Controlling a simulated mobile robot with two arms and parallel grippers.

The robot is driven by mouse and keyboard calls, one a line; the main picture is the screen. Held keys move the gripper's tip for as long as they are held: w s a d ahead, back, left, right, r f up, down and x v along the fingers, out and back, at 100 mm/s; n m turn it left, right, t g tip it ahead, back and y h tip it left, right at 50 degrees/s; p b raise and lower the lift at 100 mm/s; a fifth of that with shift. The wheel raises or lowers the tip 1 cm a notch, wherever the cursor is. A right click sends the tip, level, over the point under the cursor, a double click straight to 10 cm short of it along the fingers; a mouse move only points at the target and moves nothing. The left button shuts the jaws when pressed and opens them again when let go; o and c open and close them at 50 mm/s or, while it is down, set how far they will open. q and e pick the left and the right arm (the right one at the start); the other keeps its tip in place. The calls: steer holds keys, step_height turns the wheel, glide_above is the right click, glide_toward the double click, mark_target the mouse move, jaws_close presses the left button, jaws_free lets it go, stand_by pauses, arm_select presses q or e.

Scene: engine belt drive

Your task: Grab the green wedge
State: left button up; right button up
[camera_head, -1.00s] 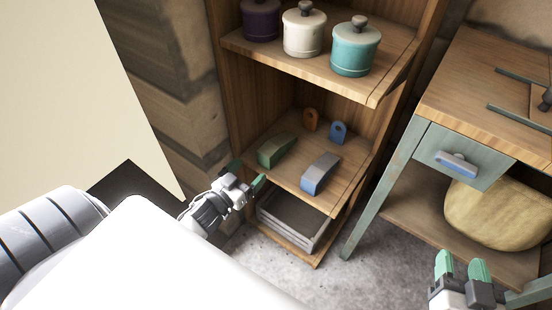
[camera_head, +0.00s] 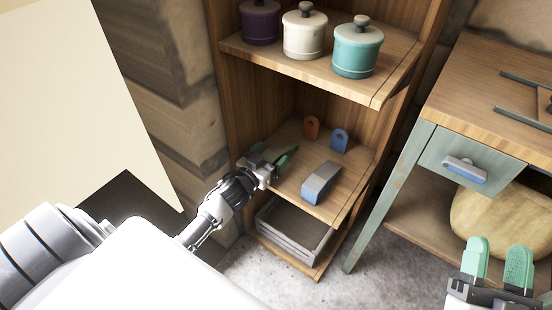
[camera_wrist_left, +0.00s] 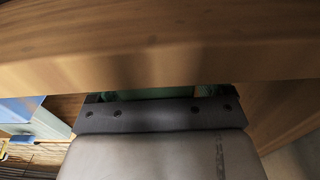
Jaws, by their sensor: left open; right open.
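The green wedge (camera_head: 262,150) lies on the middle shelf at its left side, largely hidden behind my left gripper in the head view. My left gripper (camera_head: 272,160) is open, with its green-tipped fingers at the wedge. I cannot tell whether the wedge lies between the fingers. In the left wrist view a wooden board covers the fingertips, and only a strip of green (camera_wrist_left: 150,94) shows below it. My right gripper (camera_head: 498,262) is open and empty at the lower right, far from the shelf.
A blue-grey wedge (camera_head: 321,183) lies right of the green one on the middle shelf (camera_head: 345,190). Lidded pots (camera_head: 356,52) stand on the upper shelf. A grey crate (camera_head: 290,232) sits below. A drawer table (camera_head: 455,150) stands right.

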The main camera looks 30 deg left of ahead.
arm_select(q)
steer(key=shift+c, duration=0.5)
steer(key=c, duration=1)
steer(key=shift+r, duration=0.1)
